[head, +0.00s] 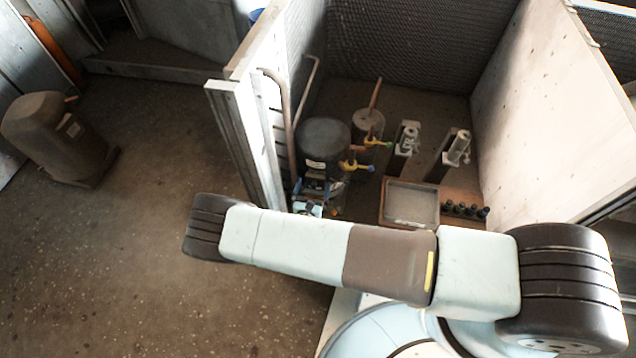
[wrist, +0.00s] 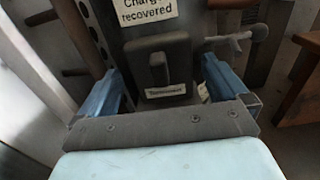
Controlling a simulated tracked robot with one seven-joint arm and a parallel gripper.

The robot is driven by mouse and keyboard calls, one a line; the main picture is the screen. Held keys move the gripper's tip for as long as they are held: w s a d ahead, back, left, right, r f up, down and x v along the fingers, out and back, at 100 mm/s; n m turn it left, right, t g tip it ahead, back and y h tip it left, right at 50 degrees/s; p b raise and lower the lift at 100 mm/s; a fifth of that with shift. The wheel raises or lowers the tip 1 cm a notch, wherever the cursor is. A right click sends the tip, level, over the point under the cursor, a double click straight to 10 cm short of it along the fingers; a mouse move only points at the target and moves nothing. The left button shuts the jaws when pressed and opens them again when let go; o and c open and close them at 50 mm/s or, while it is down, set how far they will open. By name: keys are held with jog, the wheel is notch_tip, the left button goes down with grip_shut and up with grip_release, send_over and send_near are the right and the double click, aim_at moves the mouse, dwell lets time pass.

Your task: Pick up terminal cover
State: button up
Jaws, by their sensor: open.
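A dark grey block with a raised upright grip, which looks like the terminal cover (wrist: 160,66), sits on the front of a dark unit in the wrist view. A small white label with blurred text is on its lower part. My gripper (wrist: 163,90) is open, with one blue finger to the left of the cover and one to the right. The fingers look apart from it; how deep they reach I cannot tell. In the head view my gripper (head: 308,208) shows partly beyond my arm, in front of a black cylindrical tank (head: 325,140). The cover cannot be made out there.
A sign reading "recovered" (wrist: 148,12) is above the cover. Pipes (head: 278,95) and a pale panel wall (head: 245,140) stand close on the left. Open floor (head: 130,230) lies outside the wall.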

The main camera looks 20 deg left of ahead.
aim_at(315, 181)
jog(key=w, duration=0.3)
jog(key=shift+w+a, duration=0.1)
jog(key=shift+c, duration=0.5)
jog(key=c, duration=0.9)
jog(key=shift+o, duration=0.2)
